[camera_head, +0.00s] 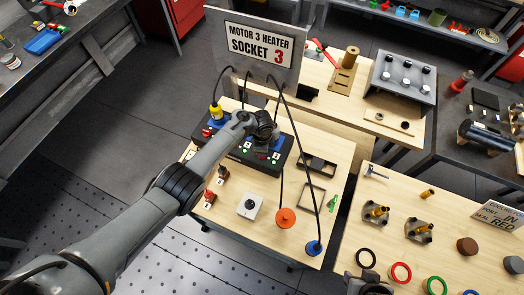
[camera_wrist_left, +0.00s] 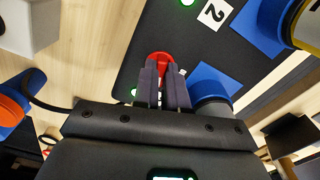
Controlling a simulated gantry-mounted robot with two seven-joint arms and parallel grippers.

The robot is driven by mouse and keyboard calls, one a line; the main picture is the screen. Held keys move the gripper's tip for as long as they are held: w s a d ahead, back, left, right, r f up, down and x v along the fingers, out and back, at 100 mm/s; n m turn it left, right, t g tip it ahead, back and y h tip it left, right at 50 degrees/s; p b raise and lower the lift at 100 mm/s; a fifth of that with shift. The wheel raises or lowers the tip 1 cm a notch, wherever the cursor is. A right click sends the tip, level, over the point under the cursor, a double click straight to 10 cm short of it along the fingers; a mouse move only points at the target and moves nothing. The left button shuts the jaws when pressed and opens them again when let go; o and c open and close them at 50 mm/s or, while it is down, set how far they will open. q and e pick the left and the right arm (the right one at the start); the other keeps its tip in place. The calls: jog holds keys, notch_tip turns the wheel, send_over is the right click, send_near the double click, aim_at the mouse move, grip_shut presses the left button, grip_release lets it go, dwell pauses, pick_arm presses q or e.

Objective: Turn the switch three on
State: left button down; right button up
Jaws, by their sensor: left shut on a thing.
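A black switch panel (camera_head: 285,165) with red switches and lit green lamps lies on the middle bench. My left gripper (camera_head: 262,140) reaches over it from the left and hides part of it. In the left wrist view, my left gripper (camera_wrist_left: 165,75) is shut on a red switch (camera_wrist_left: 160,57) on the black panel (camera_wrist_left: 150,30). The number beside this switch is not readable; a white label (camera_wrist_left: 215,13) reading 2 is farther up. A dark part at the bottom edge of the head view seems to be my right gripper (camera_head: 369,284); its fingers are unclear.
A sign (camera_head: 255,50) reading "Motor 3 heater socket 3" stands behind the panel. A yellow plug (camera_head: 216,110) stands at the panel's left. Orange (camera_head: 286,218) and blue (camera_head: 314,248) corded plugs and a white box (camera_head: 249,206) are in front. Cords hang over the panel.

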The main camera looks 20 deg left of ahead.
pick_arm(q)
jog(key=shift+m+b, duration=0.35)
jog(key=shift+m, duration=1.25)
jog(key=c, duration=1.2)
grip_release()
jog(key=shift+r, duration=0.5)
notch_tip(320, 180, up, 10)
jog(key=p, duration=0.4)
jog(key=shift+f, duration=0.1)
